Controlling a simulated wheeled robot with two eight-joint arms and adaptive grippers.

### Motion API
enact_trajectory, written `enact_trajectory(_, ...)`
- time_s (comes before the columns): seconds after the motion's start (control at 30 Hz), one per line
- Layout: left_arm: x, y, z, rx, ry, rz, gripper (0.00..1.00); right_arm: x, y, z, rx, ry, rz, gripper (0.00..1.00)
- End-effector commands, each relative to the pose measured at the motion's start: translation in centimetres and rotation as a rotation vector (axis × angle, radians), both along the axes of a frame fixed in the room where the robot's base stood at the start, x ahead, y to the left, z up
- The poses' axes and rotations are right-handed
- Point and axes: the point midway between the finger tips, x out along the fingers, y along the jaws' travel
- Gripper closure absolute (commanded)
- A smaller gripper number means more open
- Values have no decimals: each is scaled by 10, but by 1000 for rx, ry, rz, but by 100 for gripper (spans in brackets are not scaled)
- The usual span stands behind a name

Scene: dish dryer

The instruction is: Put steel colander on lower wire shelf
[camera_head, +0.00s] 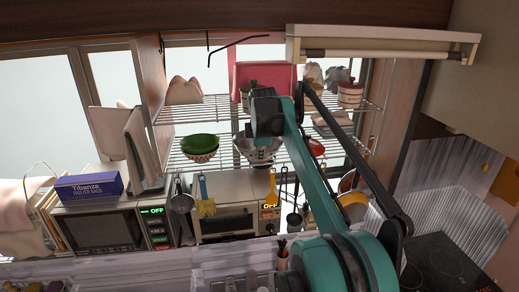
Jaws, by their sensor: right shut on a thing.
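The steel colander (257,153) is a grey metal bowl at the middle of the lower wire shelf (228,160), partly covered by my right arm. My right gripper (262,131) is directly above the colander and shut on it, apparently at its rim; the fingertips are mostly hidden. The colander is at shelf level, but I cannot tell whether it touches the wires. My left gripper is not in view.
Green and patterned bowls (200,146) stand left of the colander; a red item (316,147) is to its right. The upper wire shelf (210,109) holds bags and jars. Utensils hang below, before a toaster oven (228,190). A microwave (100,230) is at left.

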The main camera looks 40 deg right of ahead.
Motion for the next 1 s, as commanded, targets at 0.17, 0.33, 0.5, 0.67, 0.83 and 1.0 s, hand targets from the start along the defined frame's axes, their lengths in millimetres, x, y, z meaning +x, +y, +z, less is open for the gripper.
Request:
enact_trajectory(0.17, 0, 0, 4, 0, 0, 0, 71, 12, -9, 0, -1, -1, 0, 100)
enact_trajectory(0.33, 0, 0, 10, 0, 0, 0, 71, 30, -22, -3, 0, 0, 1, 100)
enact_trajectory(0.5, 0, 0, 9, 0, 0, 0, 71, 29, -20, -16, 0, 0, 1, 100)
enact_trajectory(0.67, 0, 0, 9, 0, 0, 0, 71, 29, -20, -16, 0, 0, 0, 100)
enact_trajectory(0.83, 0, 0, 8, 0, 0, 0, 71, 29, -20, -19, 0, 0, 0, 73)
enact_trajectory(1.0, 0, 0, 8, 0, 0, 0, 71, 29, -20, -18, 0, 0, 0, 68)
